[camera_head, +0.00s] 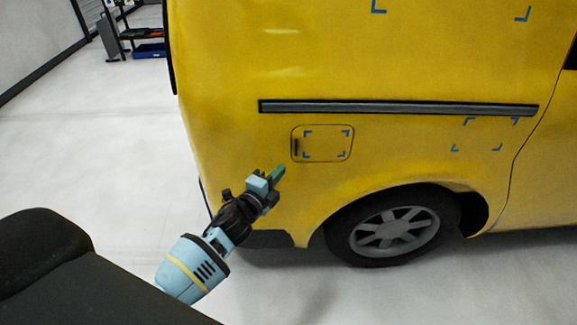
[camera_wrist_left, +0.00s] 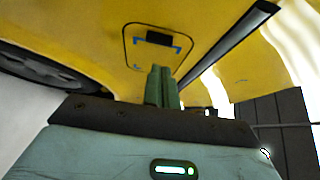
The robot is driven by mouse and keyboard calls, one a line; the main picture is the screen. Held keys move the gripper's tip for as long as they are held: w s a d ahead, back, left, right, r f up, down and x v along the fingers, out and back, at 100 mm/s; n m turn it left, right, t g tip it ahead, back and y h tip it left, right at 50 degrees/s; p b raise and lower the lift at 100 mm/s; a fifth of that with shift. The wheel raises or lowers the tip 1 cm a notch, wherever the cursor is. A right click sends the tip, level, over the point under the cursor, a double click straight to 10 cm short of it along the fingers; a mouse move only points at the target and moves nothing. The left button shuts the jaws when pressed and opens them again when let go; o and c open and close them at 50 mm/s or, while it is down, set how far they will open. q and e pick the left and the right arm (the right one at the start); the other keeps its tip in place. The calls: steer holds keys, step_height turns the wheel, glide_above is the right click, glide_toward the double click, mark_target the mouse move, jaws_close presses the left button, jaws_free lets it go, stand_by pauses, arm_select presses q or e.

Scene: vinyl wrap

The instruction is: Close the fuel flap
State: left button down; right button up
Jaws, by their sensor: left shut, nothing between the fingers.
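The fuel flap (camera_head: 323,144) is a yellow rounded rectangle on the side of the yellow van (camera_head: 235,75). It looks flush with the body, with blue corner marks on it and a dark slot near its left edge. My left gripper (camera_head: 279,172) is shut and empty, just below and left of the flap; I cannot tell whether it touches the van. In the left wrist view the green fingertips (camera_wrist_left: 161,72) are together, and the flap (camera_wrist_left: 140,58) shows beyond them with its dark slot. My right gripper is not in view.
A dark trim rail (camera_head: 400,108) runs along the van above the flap. The rear wheel (camera_head: 394,230) and its arch are below right. A cart (camera_head: 140,35) stands at the far left back. The pale floor at left is clear.

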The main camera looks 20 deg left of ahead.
arm_select(q)
steer(key=s, duration=0.1)
steer(key=s+a, duration=0.1)
steer(key=s, duration=0.3)
steer(key=shift+a, duration=0.4)
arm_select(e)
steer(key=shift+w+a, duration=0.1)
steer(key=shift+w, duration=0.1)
arm_select(q)
steer(key=shift+f, duration=0.1)
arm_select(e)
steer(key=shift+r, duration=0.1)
